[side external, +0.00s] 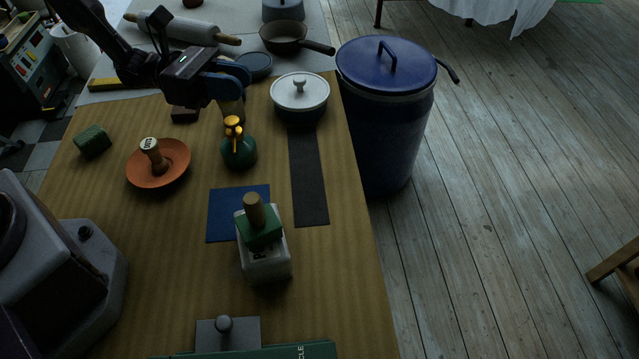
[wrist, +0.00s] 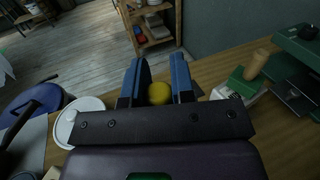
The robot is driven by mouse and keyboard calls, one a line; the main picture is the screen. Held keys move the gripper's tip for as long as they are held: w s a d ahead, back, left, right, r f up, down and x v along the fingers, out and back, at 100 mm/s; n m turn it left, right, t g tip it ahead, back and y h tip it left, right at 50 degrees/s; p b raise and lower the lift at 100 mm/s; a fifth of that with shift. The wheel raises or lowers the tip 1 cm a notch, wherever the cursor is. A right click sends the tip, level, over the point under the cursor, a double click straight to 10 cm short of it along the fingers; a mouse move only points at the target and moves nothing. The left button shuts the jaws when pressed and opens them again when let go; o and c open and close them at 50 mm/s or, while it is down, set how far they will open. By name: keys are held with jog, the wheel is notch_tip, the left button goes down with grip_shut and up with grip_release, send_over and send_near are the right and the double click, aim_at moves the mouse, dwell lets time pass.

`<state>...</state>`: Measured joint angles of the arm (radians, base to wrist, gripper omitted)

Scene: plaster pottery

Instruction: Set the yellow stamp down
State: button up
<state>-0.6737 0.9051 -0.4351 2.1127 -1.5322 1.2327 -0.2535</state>
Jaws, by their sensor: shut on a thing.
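The yellow stamp (wrist: 159,93) is between the blue fingers of my gripper (wrist: 158,86), showing a rounded yellow end in the wrist view. In the side view my gripper (side external: 236,76) is at the back of the wooden table, level and shut on it. A tan part of the stamp (side external: 233,108) hangs below the fingers there.
A white-lidded pot (side external: 300,92) stands right of my gripper. An orange saucer (side external: 175,172) holds a wooden stamp (side external: 154,155). A green block (side external: 93,141) lies left.

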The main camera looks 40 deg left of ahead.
jog(key=s+d+f+m+g, duration=0.2)
jog(key=s+d+m+g, duration=0.7)
jog(key=g, duration=0.5)
jog(key=w+d+f, duration=0.2)
jog(key=w+f, duration=0.1)
jog(key=w+d+f, duration=0.2)
jog(key=w+f, duration=0.1)
jog(key=w, duration=0.1)
jog(key=w+d+f, duration=0.2)
jog(key=w+f, duration=0.1)
jog(key=w, duration=0.1)
jog(key=shift+d+f, duration=0.25)
jog(key=shift+f, duration=0.05)
jog(key=shift+w+d+f, duration=0.15)
jog(key=shift+w+f, duration=0.05)
jog(key=shift+f, duration=1.5)
jog(key=shift+f, duration=0.1)
jog(key=o, duration=0.9)
